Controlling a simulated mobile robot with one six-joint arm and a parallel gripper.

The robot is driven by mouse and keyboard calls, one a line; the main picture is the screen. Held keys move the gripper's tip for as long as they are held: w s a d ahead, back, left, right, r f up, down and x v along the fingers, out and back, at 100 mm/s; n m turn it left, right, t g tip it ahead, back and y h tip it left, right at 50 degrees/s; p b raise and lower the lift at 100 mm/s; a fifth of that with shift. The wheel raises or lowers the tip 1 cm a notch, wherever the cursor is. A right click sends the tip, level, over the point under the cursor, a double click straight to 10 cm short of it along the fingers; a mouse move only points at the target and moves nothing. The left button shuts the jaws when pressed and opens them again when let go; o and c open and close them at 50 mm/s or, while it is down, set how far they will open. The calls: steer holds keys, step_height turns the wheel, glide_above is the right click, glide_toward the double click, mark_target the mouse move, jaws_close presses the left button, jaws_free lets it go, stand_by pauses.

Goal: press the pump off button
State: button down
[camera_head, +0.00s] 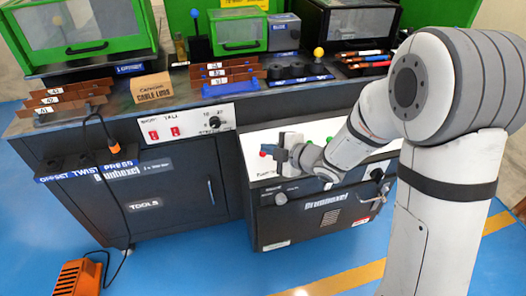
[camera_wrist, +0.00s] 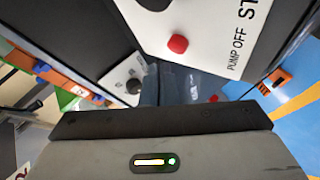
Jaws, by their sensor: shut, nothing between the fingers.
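The red pump off button (camera_head: 263,154) sits on the white panel at the left of the right-hand cabinet. In the wrist view the red button (camera_wrist: 178,43) is above my gripper, beside the printed words "PUMP OFF" (camera_wrist: 237,52). My gripper (camera_head: 279,153) is shut and empty, close to the button on its right in the head view. In the wrist view the fingers (camera_wrist: 182,86) reach up toward the button, with a small gap showing in the picture. Contact cannot be confirmed.
The white panel (camera_head: 257,139) also carries green buttons (camera_head: 312,142), partly behind my arm. A control box (camera_head: 187,127) with two red switches and a black knob is to the left. An orange foot pedal (camera_head: 78,277) lies on the blue floor.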

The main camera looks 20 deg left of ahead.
steer(key=r, duration=0.1)
steer(key=s+r+p, duration=0.1)
steer(key=d+r+p, duration=0.1)
steer(key=r, duration=0.1)
steer(key=shift+s, duration=0.35)
steer(key=d+r+m+t+h+p, duration=0.3)
steer(key=d+r+m+h+p, duration=0.95)
steer(key=d+r, duration=0.75)
steer(key=s+d+r+m+g+p, duration=0.2)
steer(key=s+d+r+m+p, duration=0.1)
steer(key=s, duration=0.3)
steer(key=s+d+r+m+g+p, duration=0.2)
steer(key=s+d+r+m+p, duration=0.1)
steer(key=s+m, duration=0.2)
steer(key=s+d+r+m+g+p, duration=0.2)
steer(key=s+d+r+m+p, duration=0.1)
steer(key=s, duration=0.4)
steer(key=shift+s+m+p, duration=0.35)
steer(key=shift+m+p, duration=0.15)
steer(key=shift+m, duration=0.35)
steer(key=shift+y, duration=0.25)
